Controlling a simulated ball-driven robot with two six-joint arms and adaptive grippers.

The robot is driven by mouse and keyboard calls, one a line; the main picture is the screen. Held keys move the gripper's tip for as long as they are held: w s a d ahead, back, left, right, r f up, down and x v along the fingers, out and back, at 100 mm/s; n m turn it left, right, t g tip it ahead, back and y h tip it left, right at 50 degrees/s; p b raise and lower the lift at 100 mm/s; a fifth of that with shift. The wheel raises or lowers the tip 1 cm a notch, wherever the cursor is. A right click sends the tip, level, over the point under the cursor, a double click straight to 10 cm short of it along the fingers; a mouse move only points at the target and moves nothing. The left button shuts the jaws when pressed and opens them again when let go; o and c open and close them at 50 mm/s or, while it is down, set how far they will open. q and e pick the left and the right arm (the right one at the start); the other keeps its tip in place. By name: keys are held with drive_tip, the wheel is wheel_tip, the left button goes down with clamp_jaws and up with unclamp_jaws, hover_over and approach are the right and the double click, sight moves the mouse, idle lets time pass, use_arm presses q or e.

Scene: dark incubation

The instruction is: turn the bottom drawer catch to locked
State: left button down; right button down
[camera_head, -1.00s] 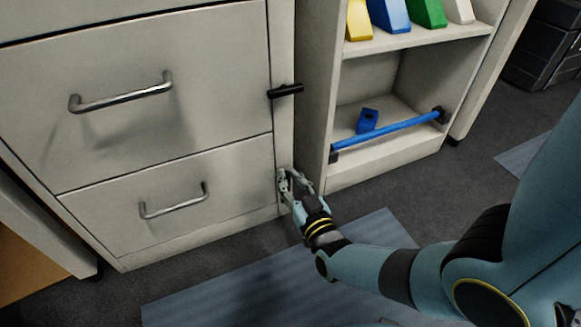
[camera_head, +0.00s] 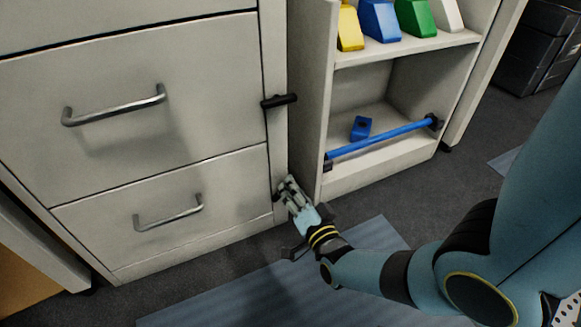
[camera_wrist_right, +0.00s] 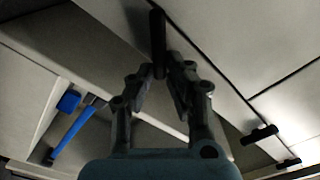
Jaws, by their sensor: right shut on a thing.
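The bottom drawer (camera_head: 105,222) of the pale cabinet is closed flush, with a metal bar handle. Its catch is mostly hidden by my right gripper (camera_head: 284,188) in the head view. In the right wrist view the bottom catch (camera_wrist_right: 157,38) is a black bar between the fingertips of my right gripper (camera_wrist_right: 160,76), which is shut on it. There the bar stands upright in the picture, at a different angle from the catch above it (camera_wrist_right: 260,134). That higher catch (camera_head: 279,101) lies nearly level in the head view. My left gripper is not in view.
A shelf unit (camera_head: 308,95) stands right beside the cabinet, with colored blocks on its upper shelf. A blue bar (camera_head: 380,138) crosses its lower opening, with a small blue object (camera_head: 361,127) behind. A blue-grey mat (camera_head: 250,295) lies on the floor below.

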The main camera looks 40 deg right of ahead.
drive_tip(key=shift+s+d+f+m, duration=0.15)
drive_tip(key=shift+f+m, duration=0.15)
drive_tip(key=shift+m, duration=1.15)
drive_tip(key=shift+w+d+f+m, duration=0.15)
drive_tip(key=shift+f+m, duration=0.2)
drive_tip(key=shift+m, duration=1.15)
drive_tip(key=shift+s+d+f+m, duration=0.15)
drive_tip(key=shift+f+m, duration=0.15)
drive_tip(key=shift+m, duration=1.15)
drive_tip(key=c, duration=1.3)
unclamp_jaws()
drive_tip(key=shift+r, duration=5)
